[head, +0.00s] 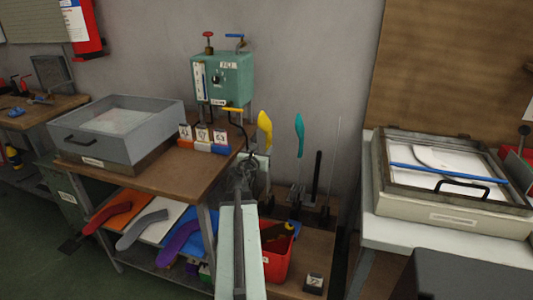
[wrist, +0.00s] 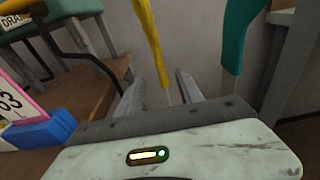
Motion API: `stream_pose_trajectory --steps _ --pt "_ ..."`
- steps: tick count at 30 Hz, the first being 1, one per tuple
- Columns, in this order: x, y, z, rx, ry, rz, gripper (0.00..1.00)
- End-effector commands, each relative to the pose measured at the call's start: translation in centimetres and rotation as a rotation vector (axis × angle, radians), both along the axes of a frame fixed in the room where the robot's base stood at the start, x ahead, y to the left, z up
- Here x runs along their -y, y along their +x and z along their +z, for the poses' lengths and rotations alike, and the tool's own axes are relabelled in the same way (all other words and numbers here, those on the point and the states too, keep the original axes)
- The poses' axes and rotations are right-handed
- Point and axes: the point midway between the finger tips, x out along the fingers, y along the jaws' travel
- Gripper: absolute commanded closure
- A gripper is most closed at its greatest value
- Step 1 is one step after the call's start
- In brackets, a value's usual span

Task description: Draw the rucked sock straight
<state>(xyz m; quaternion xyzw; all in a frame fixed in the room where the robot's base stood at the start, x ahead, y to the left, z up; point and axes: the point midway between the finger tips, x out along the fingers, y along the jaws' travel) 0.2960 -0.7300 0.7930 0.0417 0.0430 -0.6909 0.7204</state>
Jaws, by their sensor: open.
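A yellow sock-shaped piece (head: 265,133) stands upright behind the end of my arm. In the wrist view the yellow piece (wrist: 150,38) rises just beyond my gripper (wrist: 159,78), in line with the gap between its two fingers. The fingers are apart, with nothing visibly clamped. In the head view my gripper (head: 257,160) is small and dark, so contact is hard to judge. A teal sock-shaped piece (head: 299,135) stands upright to the right; it also shows in the wrist view (wrist: 239,40). I cannot tell which sock is rucked.
A bench with a grey lidded box (head: 150,108), numbered cards (head: 203,134) and a green steamer-like unit (head: 222,78) stands left. Red, grey and purple sock shapes (head: 143,229) lie on its lower shelf. A red bin (head: 277,262) is low beside my arm. A framed case (head: 455,205) stands right.

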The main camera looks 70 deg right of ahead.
Motion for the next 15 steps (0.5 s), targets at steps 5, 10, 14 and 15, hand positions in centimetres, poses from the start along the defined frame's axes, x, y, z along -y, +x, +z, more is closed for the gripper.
stream_pose_trajectory --steps 5,10,14,15 --pt "1.6 0.1 -0.2 0.000 0.000 -0.001 0.56" --pt "2.8 0.6 -0.4 -0.001 0.000 0.007 0.56" --pt "4.2 0.9 -0.6 -0.001 0.000 0.009 0.56" --pt "4.6 0.9 -0.6 -0.001 0.000 0.010 0.56"
